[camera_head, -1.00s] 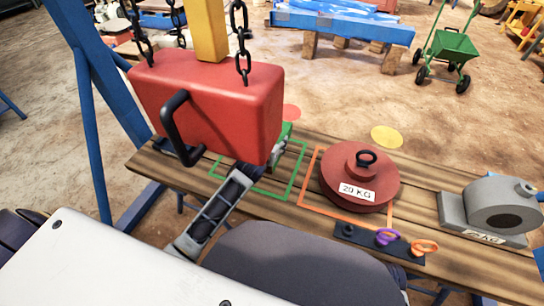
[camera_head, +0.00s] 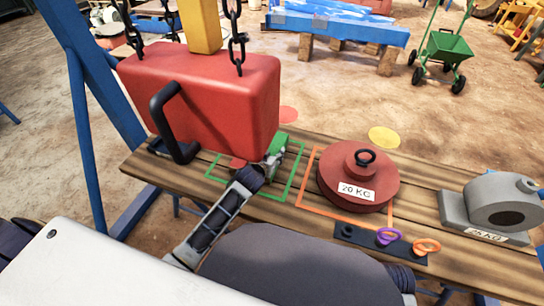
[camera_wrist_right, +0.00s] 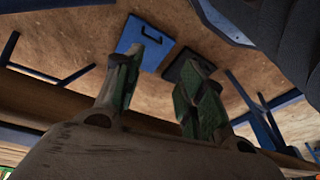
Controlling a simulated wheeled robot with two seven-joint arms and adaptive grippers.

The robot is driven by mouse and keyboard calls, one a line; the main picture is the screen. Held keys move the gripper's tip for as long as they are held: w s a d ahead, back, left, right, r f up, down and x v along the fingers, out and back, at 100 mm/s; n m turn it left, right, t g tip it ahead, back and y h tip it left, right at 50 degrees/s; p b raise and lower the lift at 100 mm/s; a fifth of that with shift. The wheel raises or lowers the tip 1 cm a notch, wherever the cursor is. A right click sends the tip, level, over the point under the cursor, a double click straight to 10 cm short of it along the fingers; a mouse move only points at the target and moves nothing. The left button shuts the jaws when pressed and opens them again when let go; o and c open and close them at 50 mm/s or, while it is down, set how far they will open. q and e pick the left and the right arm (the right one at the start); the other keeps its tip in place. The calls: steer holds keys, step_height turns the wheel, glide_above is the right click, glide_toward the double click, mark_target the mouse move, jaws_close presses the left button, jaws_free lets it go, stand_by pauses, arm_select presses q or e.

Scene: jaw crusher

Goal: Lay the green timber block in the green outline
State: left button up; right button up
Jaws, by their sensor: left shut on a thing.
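The green timber block (camera_head: 280,142) shows just right of the hanging red mass, over the far right part of the green outline (camera_head: 298,176) on the bench. My left gripper (camera_head: 270,163) is shut on the block. I cannot tell whether the block touches the bench. The red mass hides the outline's far left part. My right gripper (camera_wrist_right: 158,80) shows only in the right wrist view, with its fingers apart and nothing between them.
The red mass (camera_head: 205,103) hangs on chains close beside my left gripper. A round red weight (camera_head: 345,190) stands on the orange outline (camera_head: 322,214). A grey weight (camera_head: 490,207) sits at the bench's right. A dark strip with coloured rings (camera_head: 388,240) lies along the near edge.

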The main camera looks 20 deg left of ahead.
arm_select(q)
steer(key=shift+f, duration=0.6)
steer(key=o, duration=1.2)
steer(key=shift+f, duration=0.15)
steer(key=shift+o, duration=0.8)
steer(key=shift+s, duration=0.2)
steer(key=shift+p+v, duration=0.3)
steer(key=shift+v, duration=0.95)
steer(key=shift+p+v, duration=0.3)
steer(key=shift+v, duration=0.85)
steer(key=shift+p+v, duration=0.4)
steer(key=shift+v, duration=1.15)
steer(key=shift+p+v, duration=0.3)
steer(key=shift+v, duration=1.1)
steer(key=shift+s+r, duration=0.35)
steer(key=shift+s, duration=0.1)
arm_select(e)
steer(key=shift+s+d+f+g, duration=0.15)
steer(key=shift+s+d+f, duration=0.05)
steer(key=shift+f, duration=0.55)
steer(key=shift+s+d+f+g, duration=0.15)
steer(key=shift+s+f, duration=0.05)
steer(key=shift+f, duration=0.5)
